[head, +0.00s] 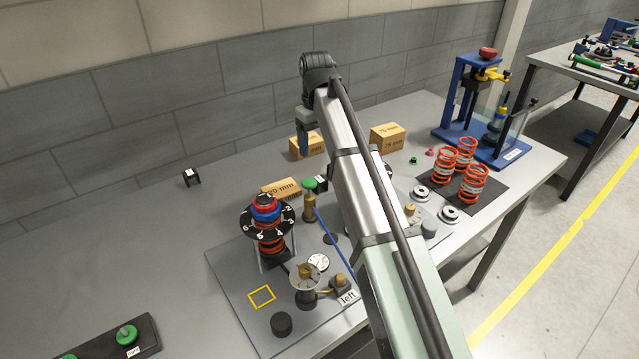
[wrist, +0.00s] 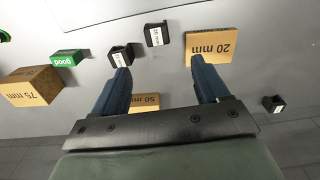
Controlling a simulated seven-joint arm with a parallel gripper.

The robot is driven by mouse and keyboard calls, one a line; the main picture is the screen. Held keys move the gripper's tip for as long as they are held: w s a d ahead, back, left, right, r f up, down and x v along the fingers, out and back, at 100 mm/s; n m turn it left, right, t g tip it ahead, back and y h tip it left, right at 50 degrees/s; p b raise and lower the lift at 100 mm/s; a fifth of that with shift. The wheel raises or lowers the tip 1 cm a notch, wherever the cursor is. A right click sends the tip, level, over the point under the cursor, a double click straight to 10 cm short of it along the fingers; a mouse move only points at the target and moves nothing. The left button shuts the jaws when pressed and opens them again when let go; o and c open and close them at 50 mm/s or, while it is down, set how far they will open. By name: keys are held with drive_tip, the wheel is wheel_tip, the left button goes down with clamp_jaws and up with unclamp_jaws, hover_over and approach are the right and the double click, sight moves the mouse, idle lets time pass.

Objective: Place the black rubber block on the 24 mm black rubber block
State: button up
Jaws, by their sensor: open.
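Several small black blocks with white labels lie on the grey table. One (wrist: 156,36) is near the 20 mm wooden block in the wrist view; it shows in the head view (head: 321,184). A second (wrist: 121,56) is by the left fingertip in the wrist view; my arm seems to hide it in the head view. A third (head: 191,178) stands alone at the back left; it shows in the wrist view (wrist: 273,103). Their labels are too small to read surely. My gripper (wrist: 161,68) is open and empty above the table; it shows in the head view (head: 301,148).
Wooden blocks marked 20 mm (wrist: 211,45), 50 mm (wrist: 145,101) and 75 mm (wrist: 32,87) lie around my gripper, with a green "good" block (wrist: 68,57). A fixture plate (head: 233,277) with a spring stack stands in front. A blue press (head: 450,127) and orange springs are right.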

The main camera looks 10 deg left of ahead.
sight(320, 179)
wheel_tip(320, 179, down, 8)
drive_tip(key=shift+r, duration=0.25)
drive_tip(key=shift+s+d+f, duration=0.1)
drive_tip(key=shift+d+f, duration=0.1)
drive_tip(key=shift+f, duration=1.15)
drive_tip(key=shift+s+d+f, duration=0.1)
drive_tip(key=shift+d+f, duration=0.1)
drive_tip(key=shift+f, duration=1.1)
drive_tip(key=shift+w, duration=0.1)
drive_tip(key=c, duration=1.2)
